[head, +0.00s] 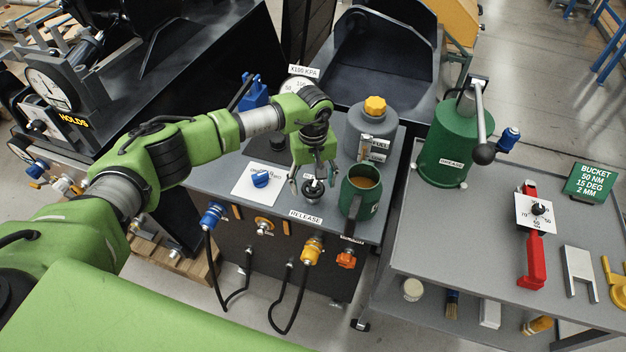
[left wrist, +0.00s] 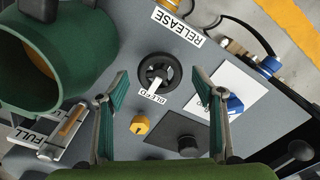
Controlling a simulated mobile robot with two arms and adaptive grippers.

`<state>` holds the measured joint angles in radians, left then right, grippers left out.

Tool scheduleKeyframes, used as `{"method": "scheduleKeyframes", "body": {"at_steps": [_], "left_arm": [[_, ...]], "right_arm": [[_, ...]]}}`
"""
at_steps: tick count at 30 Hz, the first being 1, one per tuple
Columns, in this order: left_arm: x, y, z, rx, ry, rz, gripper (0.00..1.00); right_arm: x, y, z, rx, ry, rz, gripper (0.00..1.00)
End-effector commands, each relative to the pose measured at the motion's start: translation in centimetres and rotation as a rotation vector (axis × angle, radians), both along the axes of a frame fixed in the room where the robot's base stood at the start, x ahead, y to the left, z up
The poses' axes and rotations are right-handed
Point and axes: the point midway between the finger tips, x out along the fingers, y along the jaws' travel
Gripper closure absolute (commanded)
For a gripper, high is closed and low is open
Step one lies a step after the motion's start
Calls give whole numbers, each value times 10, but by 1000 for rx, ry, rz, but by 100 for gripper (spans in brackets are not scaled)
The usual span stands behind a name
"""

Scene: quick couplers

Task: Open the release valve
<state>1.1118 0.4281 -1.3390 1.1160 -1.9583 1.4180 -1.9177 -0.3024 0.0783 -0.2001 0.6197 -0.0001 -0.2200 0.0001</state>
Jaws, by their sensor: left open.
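The black round release valve handwheel (head: 313,191) sits on the grey bench top near the RELEASE label (head: 306,217). The left wrist view shows the handwheel (left wrist: 152,66) with a white pointer toward a BLEED label (left wrist: 154,96). My left gripper (head: 314,184) points down over the handwheel, open and empty. In the left wrist view, the fingers of my left gripper (left wrist: 160,80) stand on either side of the wheel, apart from it in the picture. I cannot tell the exact height gap. My right gripper is not in view.
A green mug (head: 360,194) stands close right of the gripper, with a grey canister (head: 370,128) behind. A blue knob on a white plate (head: 248,188) is to the left; a yellow knob (left wrist: 140,124) is near the wheel. Hoses (head: 222,290) hang in front.

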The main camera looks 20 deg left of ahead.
Motion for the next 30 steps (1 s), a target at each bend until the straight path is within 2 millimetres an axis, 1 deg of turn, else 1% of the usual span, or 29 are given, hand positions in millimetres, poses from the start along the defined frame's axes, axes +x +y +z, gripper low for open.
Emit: {"method": "scheduleKeyframes", "body": {"at_steps": [4,11,14,15,16,23,30], "left_arm": [[0,0,-6,1,-1,0,38],[0,0,-7,1,-1,0,38],[0,0,-7,1,-1,0,62],[0,0,-7,1,-1,0,72],[0,0,-7,1,-1,0,77],[0,0,-7,0,-1,7,77],[1,0,-8,-1,-3,79,77]], "right_arm": [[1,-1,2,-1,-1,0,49],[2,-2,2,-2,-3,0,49],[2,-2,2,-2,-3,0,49],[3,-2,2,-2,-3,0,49],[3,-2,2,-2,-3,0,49],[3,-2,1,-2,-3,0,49],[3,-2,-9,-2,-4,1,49]]}}
